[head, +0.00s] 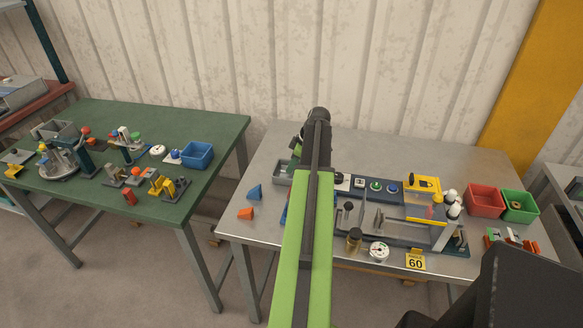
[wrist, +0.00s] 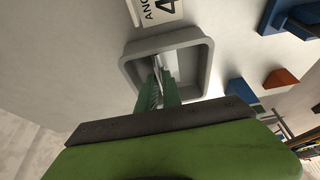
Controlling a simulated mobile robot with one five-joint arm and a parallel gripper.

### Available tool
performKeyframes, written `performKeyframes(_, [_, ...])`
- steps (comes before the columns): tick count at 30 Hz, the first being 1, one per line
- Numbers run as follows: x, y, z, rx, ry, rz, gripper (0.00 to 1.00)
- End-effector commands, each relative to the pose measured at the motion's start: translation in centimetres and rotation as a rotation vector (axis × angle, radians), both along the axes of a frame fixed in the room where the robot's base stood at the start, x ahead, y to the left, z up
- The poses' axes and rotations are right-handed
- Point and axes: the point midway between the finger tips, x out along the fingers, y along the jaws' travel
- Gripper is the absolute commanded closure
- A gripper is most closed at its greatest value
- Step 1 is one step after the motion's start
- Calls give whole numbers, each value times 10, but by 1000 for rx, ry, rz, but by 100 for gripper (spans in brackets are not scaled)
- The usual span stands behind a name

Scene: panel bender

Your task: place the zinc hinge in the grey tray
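The grey tray (wrist: 204,48) is in the wrist view, seen from above, with its raised rim all round. It also shows in the head view (head: 281,178), left of my arm and partly hidden by it. My gripper (wrist: 160,76) points down into the tray opening, its green fingers close together. A thin silvery piece, which looks like the zinc hinge (wrist: 157,64), shows between and beside the fingertips. Most of it is hidden by the fingers, and I cannot tell whether it touches the tray floor. In the head view my arm hides the fingertips.
Red (head: 485,201) and green (head: 520,207) bins stand at the right. A cluttered green table (head: 110,112) is at left.

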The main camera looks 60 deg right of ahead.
Motion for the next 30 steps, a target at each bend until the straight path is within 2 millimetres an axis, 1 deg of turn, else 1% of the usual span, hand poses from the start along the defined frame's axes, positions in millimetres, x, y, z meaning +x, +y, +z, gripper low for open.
performKeyframes(1, [0, 0, 0, 0, 0, 0, 83])
performKeyframes(3, [0, 0, 0, 0, 0, 0, 75])
performKeyframes(12, [0, 0, 1, 0, 0, -1, 75])
performKeyframes(16, [-2, -1, 10, 0, 0, -1, 75])
performKeyframes(20, [-8, -3, 29, 0, 0, -2, 75])
performKeyframes(30, [-36, -11, 102, 0, 0, -2, 75])
